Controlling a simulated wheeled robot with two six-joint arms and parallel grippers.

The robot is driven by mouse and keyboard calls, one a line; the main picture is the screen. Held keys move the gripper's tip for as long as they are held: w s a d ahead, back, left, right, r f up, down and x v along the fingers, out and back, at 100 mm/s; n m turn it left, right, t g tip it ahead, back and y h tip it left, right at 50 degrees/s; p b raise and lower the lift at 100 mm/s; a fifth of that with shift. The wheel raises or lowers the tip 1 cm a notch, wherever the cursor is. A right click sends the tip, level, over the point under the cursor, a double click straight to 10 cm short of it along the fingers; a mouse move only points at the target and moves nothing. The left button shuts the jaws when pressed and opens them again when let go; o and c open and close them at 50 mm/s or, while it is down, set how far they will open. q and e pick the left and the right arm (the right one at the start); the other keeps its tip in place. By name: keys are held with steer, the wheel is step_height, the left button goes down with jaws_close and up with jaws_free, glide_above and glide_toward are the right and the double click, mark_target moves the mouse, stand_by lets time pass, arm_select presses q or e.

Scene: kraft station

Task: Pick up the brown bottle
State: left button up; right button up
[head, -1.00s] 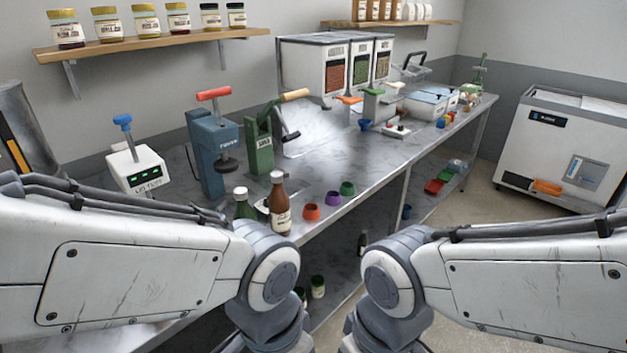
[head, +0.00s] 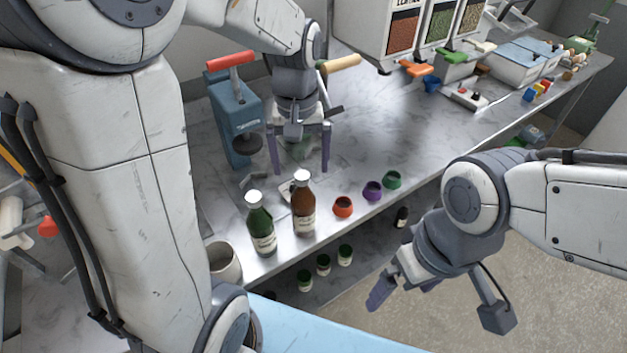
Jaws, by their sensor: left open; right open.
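The brown bottle (head: 303,210) stands upright near the front edge of the metal table, with a white cap and a pale label. A green bottle (head: 261,226) stands close to its left. My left gripper (head: 300,160) is open, fingers pointing down, behind the brown bottle in the picture. Nothing shows held between its fingers, and its height above the table is hard to judge. My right gripper (head: 436,303) is open and empty, out past the table's front edge to the right.
Orange (head: 343,207), purple (head: 373,191) and green (head: 392,179) rings lie right of the brown bottle along the edge. A blue press (head: 232,122) stands behind left. A pale cup (head: 223,262) is at front left. Small jars (head: 323,265) stand on the lower shelf.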

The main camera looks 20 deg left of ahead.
mark_target(303, 195)
arm_select(q)
step_height(303, 195, down, 5)
steer(key=shift+w+d+r, duration=0.1)
steer(key=shift+r, duration=0.1)
steer(key=shift+s+f+p, duration=0.2)
steer(key=shift+f+p, duration=0.35)
steer(key=shift+f, duration=2.1)
jaws_close()
